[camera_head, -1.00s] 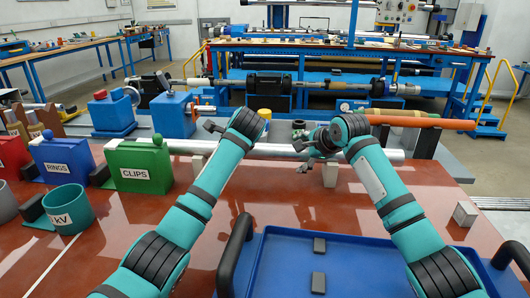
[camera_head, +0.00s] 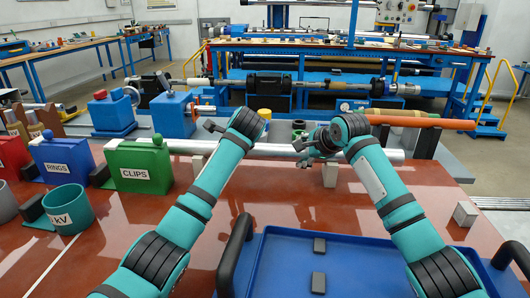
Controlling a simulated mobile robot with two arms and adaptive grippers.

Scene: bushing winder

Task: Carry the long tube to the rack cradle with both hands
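A long silver tube (camera_head: 262,150) lies level along the back edge of the red-brown table, behind my forearms. Its right end is just past my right arm. My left gripper (camera_head: 212,126) is small and dark, above the left part of the tube and partly hidden by its arm. My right gripper (camera_head: 304,150) is at the middle of the tube, its dark fingers overlapping it in view. Whether either gripper is closed on the tube cannot be told. Pale blocks (camera_head: 330,175) stand below the tube. I cannot clearly identify the rack cradle.
A blue tray (camera_head: 375,262) with black handles fills the table's front right. Green CLIPS (camera_head: 140,170) and blue RINGS (camera_head: 66,163) boxes and a teal cup (camera_head: 69,210) stand at left. An orange-brown tube (camera_head: 425,122) lies behind, at right. The middle tabletop is mostly clear.

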